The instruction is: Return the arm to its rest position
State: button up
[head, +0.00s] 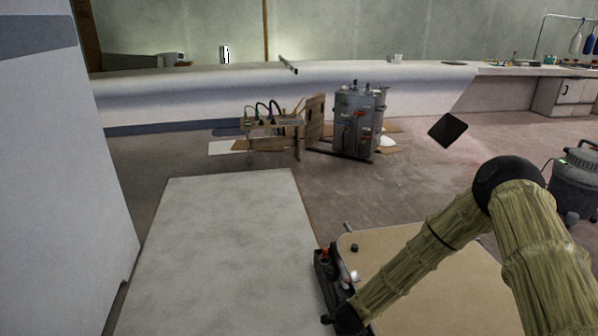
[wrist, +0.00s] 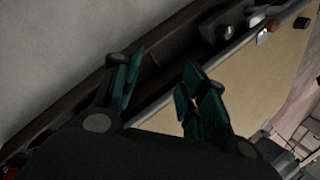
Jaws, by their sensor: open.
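My arm (head: 425,255) comes in from the lower right, bends at a black elbow joint and slopes down to the left. Its sleeve is straw-coloured. My gripper (head: 335,318) is low in the head view, by the dark edge of a tan deck that seems to be my own; its fingers are hard to make out there. In the wrist view my gripper (wrist: 163,60) is open, its green-padded fingers apart with nothing between them. The dark edge and tan deck lie beyond the fingertips; contact cannot be told.
A pale grey flat surface (head: 220,250) lies left of the gripper, with a white wall panel (head: 60,170) further left. A grey machine (head: 359,122) and a small bench (head: 270,123) with cables stand beyond. A grey canister (head: 576,182) stands at right. Open floor lies between.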

jog(key=s+d+f+n+g, duration=0.1)
jog(key=s+f+n, duration=0.1)
jog(key=s+n, duration=0.55)
jog(key=s+d+f+n, duration=0.15)
jog(key=s+n, duration=0.25)
jog(key=s, duration=0.6)
jog(key=s+d+r+n+g+y, duration=0.1)
jog(key=s+d+n+g, duration=0.1)
jog(key=s+n, duration=0.7)
jog(key=s+d+r+n+g, duration=0.2)
jog(key=s+d+n, duration=0.15)
jog(key=s, duration=0.95)
notch_tip(320, 180, up, 28)
jog(key=a+p, duration=0.1)
jog(key=p, duration=2.7)
jog(key=shift+w+f+n, duration=0.25)
jog(key=shift+w+n, duration=0.05)
jog(key=shift+w, duration=0.05)
